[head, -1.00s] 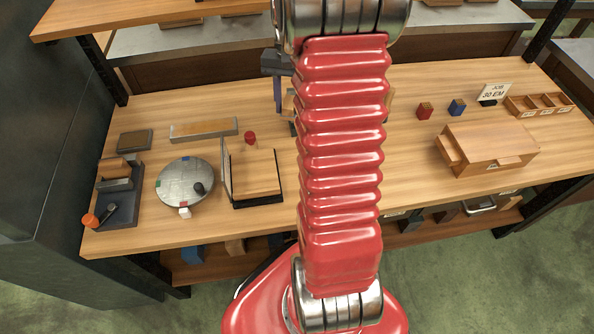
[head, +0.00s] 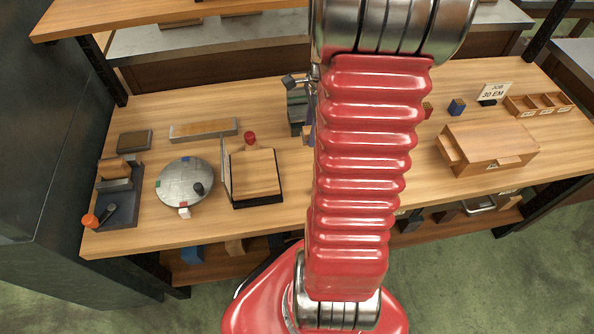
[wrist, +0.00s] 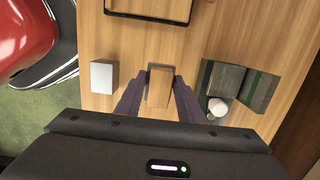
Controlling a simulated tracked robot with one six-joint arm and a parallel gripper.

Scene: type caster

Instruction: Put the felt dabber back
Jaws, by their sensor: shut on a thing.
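In the wrist view my gripper (wrist: 158,95) is shut on a tan, wood-coloured block (wrist: 160,84), apparently the felt dabber. The block sits between the two dark fingers. Its underside and any felt are hidden, and I cannot tell whether it touches the table. In the head view my red arm hides most of the gripper and the held block.
In the wrist view a pale block (wrist: 104,76) lies left of my gripper. A dark green open case (wrist: 260,90) stands at right, with a white round thing (wrist: 217,106) by it. The wooden drawer box (head: 488,147) and round metal plate (head: 184,184) stand apart on the bench.

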